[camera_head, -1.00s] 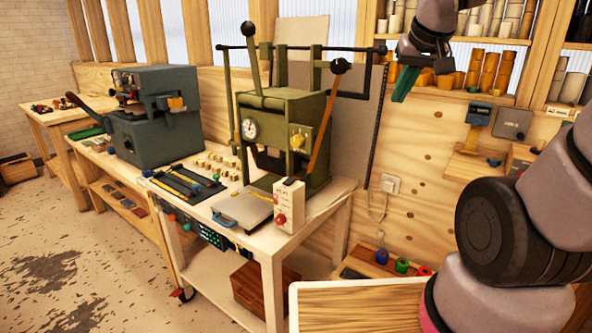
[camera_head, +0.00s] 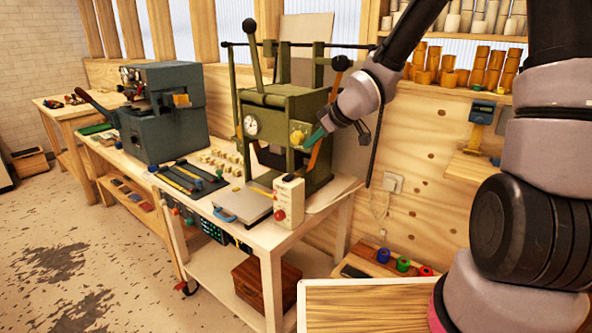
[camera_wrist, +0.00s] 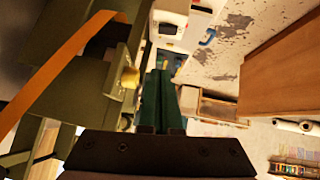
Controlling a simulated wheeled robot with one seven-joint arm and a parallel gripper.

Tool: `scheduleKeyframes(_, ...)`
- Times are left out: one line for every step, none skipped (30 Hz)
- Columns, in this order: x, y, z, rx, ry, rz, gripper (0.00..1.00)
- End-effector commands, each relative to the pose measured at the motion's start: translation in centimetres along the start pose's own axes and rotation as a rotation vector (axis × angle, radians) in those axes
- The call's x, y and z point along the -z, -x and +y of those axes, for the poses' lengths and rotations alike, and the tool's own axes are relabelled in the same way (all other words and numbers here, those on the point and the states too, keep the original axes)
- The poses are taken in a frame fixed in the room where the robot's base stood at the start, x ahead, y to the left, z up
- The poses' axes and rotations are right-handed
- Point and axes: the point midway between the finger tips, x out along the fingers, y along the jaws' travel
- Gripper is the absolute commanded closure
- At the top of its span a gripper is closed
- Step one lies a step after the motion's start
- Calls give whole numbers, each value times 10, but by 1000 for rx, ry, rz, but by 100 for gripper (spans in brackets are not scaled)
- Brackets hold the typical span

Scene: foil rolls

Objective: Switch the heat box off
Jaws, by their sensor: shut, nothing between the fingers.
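An olive-green press (camera_head: 275,117) stands on the white bench. Its box front has a round white dial (camera_head: 250,125) and a yellow knob (camera_head: 298,134), which also shows in the wrist view (camera_wrist: 130,78). I take this box for the heat box; no label is readable. My gripper (camera_head: 310,141) is shut and empty, its green fingers just right of the yellow knob in the head view. In the wrist view the closed fingers (camera_wrist: 159,78) are beside the knob; I cannot tell whether they touch it. The knob's exact setting is too small to read.
The press's orange lever (camera_head: 325,119) hangs close to my gripper. A white control box (camera_head: 289,200) with a red button stands below, beside a grey plate (camera_head: 242,204). A blue-grey machine (camera_head: 165,112) stands at the left. A wooden board (camera_head: 365,305) is in front.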

Motion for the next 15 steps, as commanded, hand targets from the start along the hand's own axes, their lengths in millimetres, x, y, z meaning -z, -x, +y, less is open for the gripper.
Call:
scheduleKeyframes(1,-1,-1,5,3,5,100)
scheduleKeyframes(1,-2,-2,6,4,7,100)
scheduleKeyframes(2,-2,-2,7,5,8,100)
scheduleKeyframes(2,-2,-2,6,5,8,100)
scheduleKeyframes(2,-2,-2,6,5,8,100)
scheduleKeyframes(2,-2,-2,6,5,8,100)
scheduleKeyframes(1,-2,-2,6,5,7,100)
scheduleKeyframes(1,-2,-2,6,4,7,100)
scheduleKeyframes(1,-2,-2,5,4,7,100)
scheduleKeyframes(1,-2,-2,5,4,7,100)
scheduleKeyframes(1,-2,-2,6,4,7,100)
scheduleKeyframes(1,-2,-2,6,4,7,100)
scheduleKeyframes(1,-3,-2,6,4,7,100)
scheduleKeyframes(2,-5,-2,7,3,7,100)
scheduleKeyframes(2,-7,-2,7,2,7,100)
